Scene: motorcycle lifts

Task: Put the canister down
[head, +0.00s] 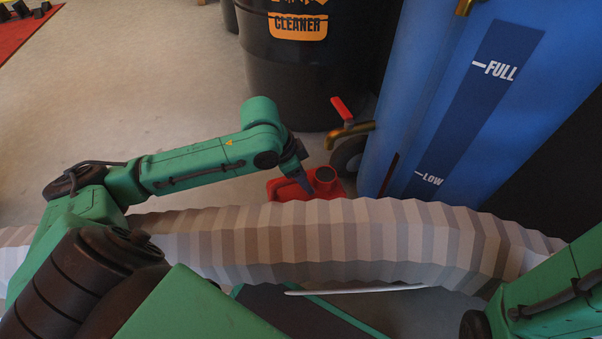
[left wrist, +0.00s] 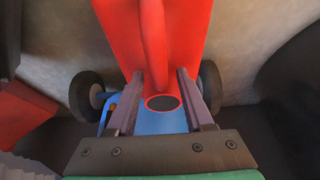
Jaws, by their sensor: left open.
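The red canister (head: 325,182) is low down below the brass tap of the blue tank, its lower part hidden behind a ribbed tube. My left gripper (head: 303,180) is at the canister, pointing down. In the left wrist view the canister (left wrist: 190,40) fills the upper middle. Its raised handle runs down between the two fingers of my left gripper (left wrist: 162,100), and a dark round opening shows below the handle. The fingers are apart, with gaps beside the handle. The canister's underside is hidden. My right arm enters at the lower right of the head view, its gripper out of sight.
The blue tank (head: 440,90) with a brass tap (head: 350,133) and red lever stands behind the canister. A black drum (head: 290,85) stands left of it. A pale ribbed tube (head: 330,240) crosses in front. Open floor (head: 130,90) lies at the left.

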